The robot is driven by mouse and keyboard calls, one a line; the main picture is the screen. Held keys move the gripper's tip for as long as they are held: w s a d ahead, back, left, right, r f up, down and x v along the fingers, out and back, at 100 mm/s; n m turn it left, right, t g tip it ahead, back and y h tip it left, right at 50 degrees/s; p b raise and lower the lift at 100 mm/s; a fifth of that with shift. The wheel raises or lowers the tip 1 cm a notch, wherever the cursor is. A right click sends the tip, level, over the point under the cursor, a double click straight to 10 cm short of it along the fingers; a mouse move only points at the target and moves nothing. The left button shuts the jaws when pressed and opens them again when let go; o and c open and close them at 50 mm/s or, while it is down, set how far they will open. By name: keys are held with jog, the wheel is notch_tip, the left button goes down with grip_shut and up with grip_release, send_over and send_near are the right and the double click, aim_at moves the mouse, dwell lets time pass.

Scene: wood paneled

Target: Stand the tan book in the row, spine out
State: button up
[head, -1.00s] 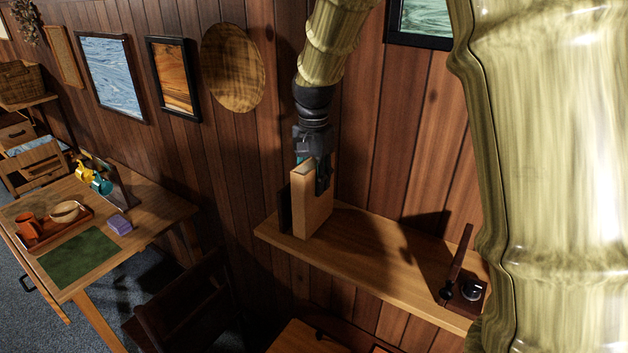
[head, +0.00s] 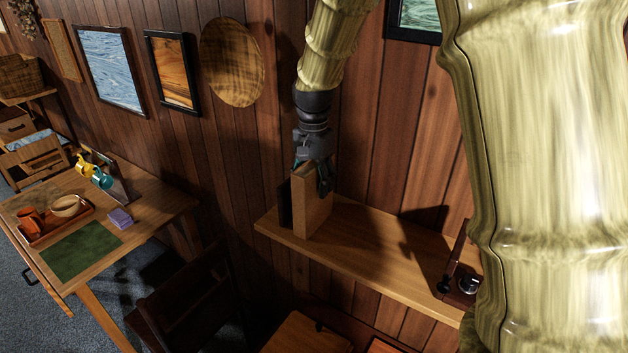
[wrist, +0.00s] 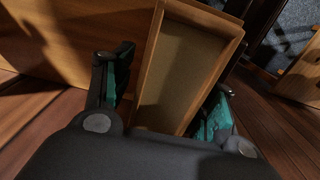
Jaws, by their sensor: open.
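The tan book (head: 314,210) stands upright on the wooden wall shelf (head: 365,250), near its left end. Its narrow tan face is turned out toward the room. In the wrist view I look down on the book's top (wrist: 185,70), where the cover closes round the page block at the far, room-side end. A dark upright book (head: 285,205) stands just left of it, mostly hidden. My gripper (head: 312,178) is open at the top of the tan book, with one finger on either side. Whether a finger touches it I cannot tell.
The shelf is bare to the right of the book, up to a dark object with a knob (head: 466,285) at the right end. The panelled wall is close behind. A dark chair (head: 190,300) stands below left, beside a desk (head: 165,205) with a tray and mugs.

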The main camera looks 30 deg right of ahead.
aim_at(314, 163)
jog(key=shift+w+r+b, duration=0.1)
jog(key=shift+r+b, duration=0.25)
jog(key=shift+r, duration=0.25)
jog(key=shift+r+b, duration=1.15)
jog(key=shift+r, duration=2.15)
